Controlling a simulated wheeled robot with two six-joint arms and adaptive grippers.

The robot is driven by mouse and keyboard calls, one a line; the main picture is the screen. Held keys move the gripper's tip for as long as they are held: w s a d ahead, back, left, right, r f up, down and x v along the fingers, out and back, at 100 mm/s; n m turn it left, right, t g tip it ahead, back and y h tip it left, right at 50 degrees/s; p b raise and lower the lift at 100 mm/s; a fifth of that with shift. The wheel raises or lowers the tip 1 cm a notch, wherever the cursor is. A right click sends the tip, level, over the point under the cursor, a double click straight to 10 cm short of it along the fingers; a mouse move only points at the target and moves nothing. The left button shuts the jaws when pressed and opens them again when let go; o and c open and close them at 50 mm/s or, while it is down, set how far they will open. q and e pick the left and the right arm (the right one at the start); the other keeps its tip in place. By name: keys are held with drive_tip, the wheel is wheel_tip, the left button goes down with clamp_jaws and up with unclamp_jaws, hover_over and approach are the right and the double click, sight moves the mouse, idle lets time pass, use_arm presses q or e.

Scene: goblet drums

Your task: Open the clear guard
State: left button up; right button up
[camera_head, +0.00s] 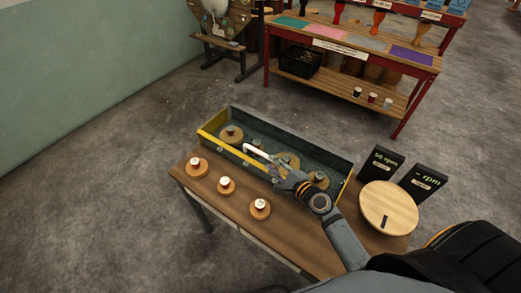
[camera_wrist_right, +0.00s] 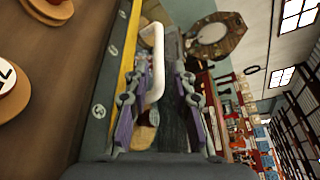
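A long grey box (camera_head: 322,153) with a yellow front edge (camera_head: 225,147) stands on the wooden table. Its clear guard is hard to make out against the wooden discs inside. A white bar handle (camera_head: 257,151) stands out at the box's front. My right gripper (camera_head: 276,164) reaches in from the lower right, just beside the handle. In the right wrist view the handle (camera_wrist_right: 157,62) lies between my two spread fingers (camera_wrist_right: 160,85), with a gap seen on the right side; contact on the left is unclear. My left gripper is out of view.
Three wooden discs with white tops (camera_head: 226,186) stand on the table in front of the box. A round wooden turntable (camera_head: 388,207) and two black rpm signs (camera_head: 380,163) stand to the right. A red-framed bench (camera_head: 350,50) stands behind, apart.

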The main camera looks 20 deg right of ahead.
sight(262, 155)
drive_tip(key=x, duration=0.4)
drive_tip(key=shift+w+f, duration=0.1)
drive_tip(key=shift+w, duration=0.2)
drive_tip(key=x, duration=0.4)
drive_tip(key=shift+f, duration=0.1)
drive_tip(key=shift+w, duration=0.2)
drive_tip(key=c, duration=0.4)
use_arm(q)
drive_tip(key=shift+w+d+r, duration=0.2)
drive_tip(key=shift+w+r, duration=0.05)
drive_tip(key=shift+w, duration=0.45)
use_arm(e)
clamp_jaws()
